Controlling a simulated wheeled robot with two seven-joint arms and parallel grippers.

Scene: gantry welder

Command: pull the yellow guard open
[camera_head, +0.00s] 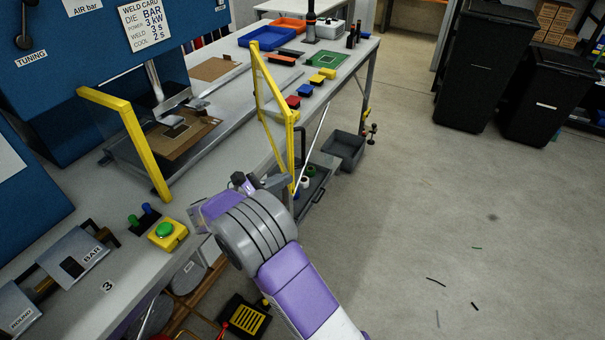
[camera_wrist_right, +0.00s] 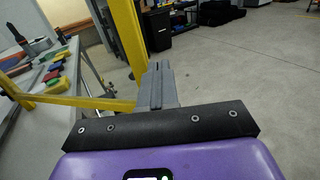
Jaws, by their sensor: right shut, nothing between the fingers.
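The yellow guard is a frame of yellow bars (camera_head: 290,150) standing at the front edge of the bench, to the right of the welder. Another yellow bar (camera_head: 137,142) stands at the left, by the welder's work area. My right gripper (camera_head: 277,183) is at the guard's lower near end. In the right wrist view the right gripper's fingers (camera_wrist_right: 157,85) are together with nothing between them. The yellow upright (camera_wrist_right: 128,40) stands just behind them, and a lower yellow bar (camera_wrist_right: 70,101) runs left from it. I cannot tell whether they touch. My left gripper is not in view.
A green button on a yellow box (camera_head: 167,236) sits on the bench's near edge. A yellow pedal (camera_head: 246,318) lies on the floor below. A grey bin (camera_head: 345,150) is under the bench. Black bins (camera_head: 475,70) stand far right. Open floor lies right of the bench.

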